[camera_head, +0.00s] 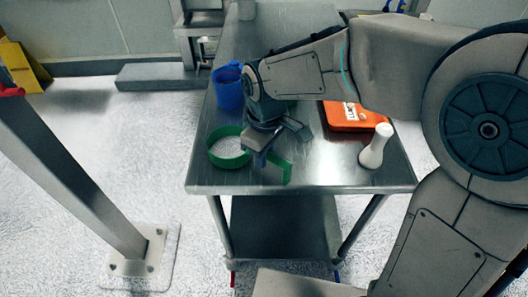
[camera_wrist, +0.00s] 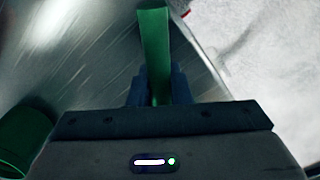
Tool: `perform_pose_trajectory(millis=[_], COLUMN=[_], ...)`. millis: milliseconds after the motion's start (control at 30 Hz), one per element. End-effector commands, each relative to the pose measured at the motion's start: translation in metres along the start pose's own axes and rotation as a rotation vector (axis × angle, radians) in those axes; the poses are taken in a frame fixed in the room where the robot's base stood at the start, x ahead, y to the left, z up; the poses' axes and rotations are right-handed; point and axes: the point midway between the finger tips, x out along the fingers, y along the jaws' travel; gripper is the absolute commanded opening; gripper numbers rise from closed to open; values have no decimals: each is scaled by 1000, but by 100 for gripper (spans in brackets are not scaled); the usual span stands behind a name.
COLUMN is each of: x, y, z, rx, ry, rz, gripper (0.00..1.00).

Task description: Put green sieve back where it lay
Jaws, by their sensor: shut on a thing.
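The green sieve shows as a round green rim with pale mesh (camera_head: 228,148) near the left side of the metal table, in the head view. Its flat green handle sticks out to the right of my gripper (camera_head: 262,152), close to the table's front edge. In the wrist view the handle (camera_wrist: 154,40) runs between the two fingers of my gripper (camera_wrist: 156,88), which are shut on it. Part of the green rim (camera_wrist: 20,140) shows at the lower left there. Whether the sieve touches the tabletop is hard to tell.
A blue jug (camera_head: 229,92) stands behind the sieve. An orange case (camera_head: 350,119) and a white hourglass-shaped object (camera_head: 376,147) are on the right of the metal table (camera_head: 320,172). Something green (camera_head: 291,104) is mostly hidden behind my arm. The front middle is clear.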

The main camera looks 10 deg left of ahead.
Motion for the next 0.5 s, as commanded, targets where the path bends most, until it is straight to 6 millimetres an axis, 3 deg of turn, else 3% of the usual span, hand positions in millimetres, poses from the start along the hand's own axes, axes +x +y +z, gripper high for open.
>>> perform_pose_trajectory(millis=[67, 100, 200, 500], x=[2, 2, 2, 0], y=[0, 0, 0, 0], z=[0, 0, 0, 0], rx=[0, 0, 0, 0], ry=[0, 0, 0, 0], rz=[0, 0, 0, 1], gripper=[0, 20, 43, 43])
